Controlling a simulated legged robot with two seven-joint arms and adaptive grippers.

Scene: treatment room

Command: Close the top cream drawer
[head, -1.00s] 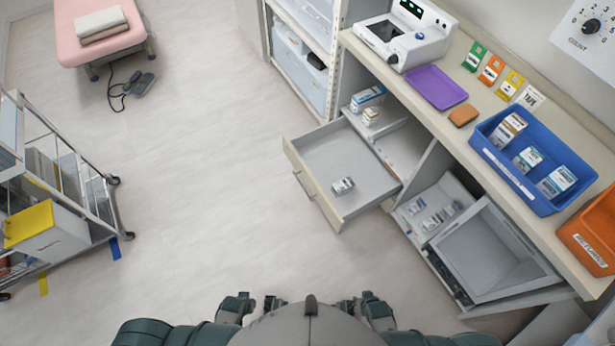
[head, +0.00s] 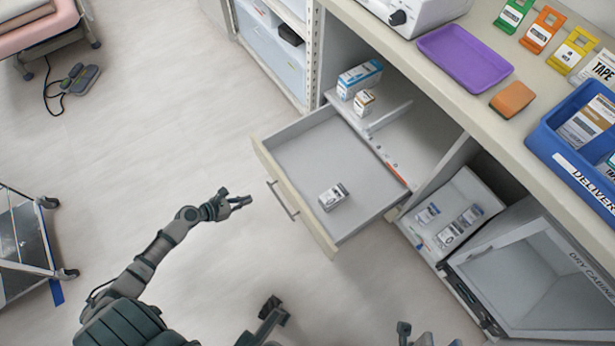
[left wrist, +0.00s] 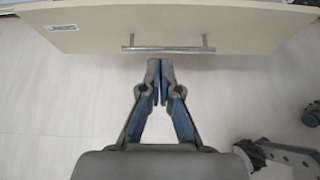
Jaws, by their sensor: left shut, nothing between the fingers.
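The top cream drawer (head: 262,160) is pulled well out of the cabinet. It has a cream front, a grey inside and a metal bar handle (head: 283,201). A small white-and-grey box (head: 333,196) lies in it. My left gripper (head: 242,201) is shut and empty, just in front of the drawer face near the handle, with a small gap showing. In the left wrist view, its closed fingertips (left wrist: 160,66) point at the drawer front (left wrist: 270,28), just short of the handle (left wrist: 168,49). Dark parts of mine show at the bottom; I cannot make out my right gripper clearly.
Below right, an open compartment (head: 412,228) holds small packs, beside an open dry cabinet door (head: 480,258). Boxes (head: 360,78) stand inside behind the drawer. The counter (head: 440,85) holds a purple tray (head: 464,57) and blue bin (head: 545,150). A cart (head: 20,265) stands at left; floor between is clear.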

